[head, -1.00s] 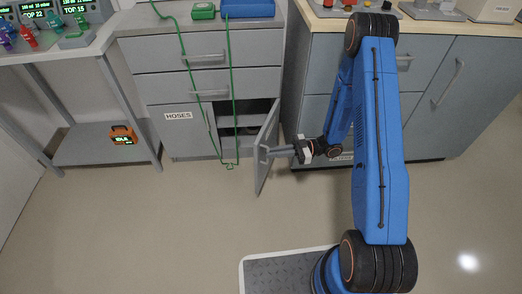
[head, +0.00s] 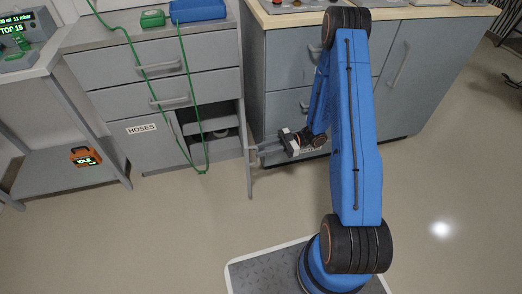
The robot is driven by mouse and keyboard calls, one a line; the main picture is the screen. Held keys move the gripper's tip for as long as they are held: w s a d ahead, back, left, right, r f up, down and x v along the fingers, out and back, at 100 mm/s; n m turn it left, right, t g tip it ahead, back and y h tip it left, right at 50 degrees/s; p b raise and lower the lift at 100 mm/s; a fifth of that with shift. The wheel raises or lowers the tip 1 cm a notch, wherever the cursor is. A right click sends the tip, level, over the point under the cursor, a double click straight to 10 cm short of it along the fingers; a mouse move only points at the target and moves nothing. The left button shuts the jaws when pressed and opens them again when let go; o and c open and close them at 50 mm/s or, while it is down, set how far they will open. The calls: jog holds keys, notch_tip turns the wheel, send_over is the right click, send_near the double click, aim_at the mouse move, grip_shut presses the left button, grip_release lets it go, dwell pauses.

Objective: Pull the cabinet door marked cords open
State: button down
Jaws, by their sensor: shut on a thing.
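A grey cabinet door (head: 249,178) stands swung out from the lower right of the drawer cabinet, seen almost edge-on. Its front face and any marking on it are turned away, so I cannot read "cords" on it. My gripper (head: 261,150) is shut at the door's handle on its right side; the fingers largely hide the handle. Behind the door the open compartment (head: 212,122) shows a dark inside with a shelf and a pale round thing. The door to its left, labelled HOSES (head: 150,148), is closed.
A green cord (head: 186,100) hangs in a loop in front of the compartment. The wooden-topped cabinet (head: 275,80) stands close on the door's right. A shelf with an orange IDLE device (head: 84,156) is at left. The floor in front (head: 160,220) is clear.

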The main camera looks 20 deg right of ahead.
jog(key=shift+w+d+r, duration=0.1)
jog(key=shift+w+r, duration=0.05)
jog(key=shift+w, duration=0.3)
jog(key=c, duration=1.9)
grip_release()
jog(key=shift+o, duration=0.2)
jog(key=shift+s, duration=0.15)
jog(key=d, duration=1.7)
jog(key=shift+w, duration=0.3)
jog(key=shift+d, duration=0.1)
